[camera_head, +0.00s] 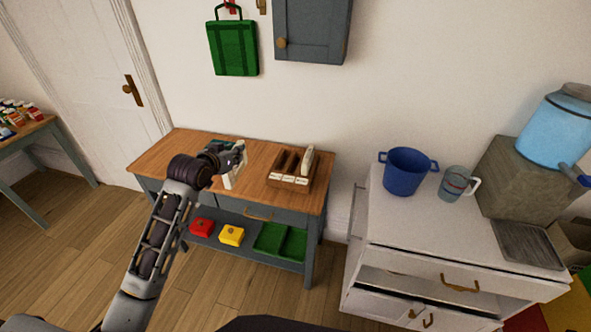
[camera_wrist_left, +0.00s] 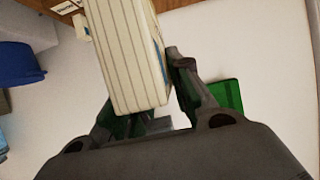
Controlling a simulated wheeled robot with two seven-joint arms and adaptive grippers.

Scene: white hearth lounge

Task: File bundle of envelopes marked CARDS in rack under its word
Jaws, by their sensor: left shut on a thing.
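My left gripper (camera_head: 240,155) is over the wooden-topped side table, left of the rack. It is shut on a cream bundle of envelopes (camera_head: 232,175). In the left wrist view the bundle (camera_wrist_left: 130,50) stands between the two fingers, with a blue stripe along its side. Its marking cannot be read. The brown wooden rack (camera_head: 273,182) stands on the table with white labels along its front, too small to read. One cream bundle (camera_head: 308,160) stands in the rack's right compartment; the other compartments look empty. My right gripper is not in view.
The side table (camera_head: 180,143) has clear top around the rack. Its lower shelf holds a red box (camera_head: 201,227), a yellow box (camera_head: 232,235) and a green tray (camera_head: 270,238). A white cabinet at right carries a blue pot (camera_head: 405,172) and a jug (camera_head: 454,184).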

